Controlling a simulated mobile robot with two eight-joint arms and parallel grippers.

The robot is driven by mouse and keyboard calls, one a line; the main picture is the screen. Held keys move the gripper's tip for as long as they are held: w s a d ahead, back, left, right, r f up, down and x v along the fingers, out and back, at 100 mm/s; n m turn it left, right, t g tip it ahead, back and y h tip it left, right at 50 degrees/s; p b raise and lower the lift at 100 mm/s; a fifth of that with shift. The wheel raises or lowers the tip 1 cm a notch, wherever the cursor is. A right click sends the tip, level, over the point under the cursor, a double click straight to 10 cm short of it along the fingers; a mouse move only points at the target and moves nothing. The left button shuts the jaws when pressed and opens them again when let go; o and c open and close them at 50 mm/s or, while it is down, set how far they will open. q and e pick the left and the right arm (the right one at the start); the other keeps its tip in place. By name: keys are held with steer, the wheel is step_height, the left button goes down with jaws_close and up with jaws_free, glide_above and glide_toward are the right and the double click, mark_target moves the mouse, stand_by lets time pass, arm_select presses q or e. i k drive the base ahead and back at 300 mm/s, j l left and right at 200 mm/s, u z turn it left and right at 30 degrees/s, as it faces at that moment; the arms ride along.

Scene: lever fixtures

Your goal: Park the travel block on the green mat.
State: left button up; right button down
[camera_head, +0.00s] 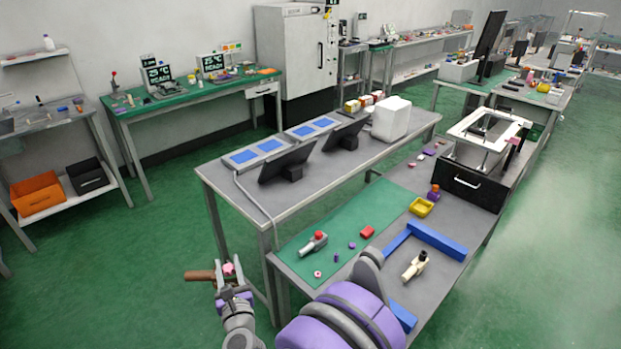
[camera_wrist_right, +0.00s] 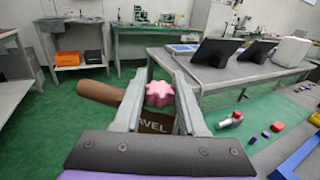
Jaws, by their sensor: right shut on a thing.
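The travel block (camera_head: 200,275) is brown, with a rounded handle to the left and a pink lobed knob on it. In the right wrist view the block (camera_wrist_right: 157,125) shows the letters "AVEL" between the fingers. My right gripper (camera_head: 232,282) is shut on it and holds it left of the table's front end, over the floor. The right fingers also show in the wrist view (camera_wrist_right: 160,98). The green mat (camera_head: 345,218) lies flat on the grey table, to the right of the gripper. My left gripper is not in view.
On the mat are a grey fixture with a red knob (camera_head: 315,242), a red block (camera_head: 367,232) and several small pieces. The mat's far part is clear.

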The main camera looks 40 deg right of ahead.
mark_target(384, 191)
steer(key=i+j+z, duration=0.1)
steer(key=i+z, duration=0.25)
steer(key=i+j+z, duration=0.1)
steer(key=z, duration=0.25)
steer(key=i+j+z, duration=0.2)
steer(key=z, duration=0.15)
steer(key=i+j+z, duration=0.4)
steer(key=i+j, duration=0.25)
steer(key=i, duration=0.7)
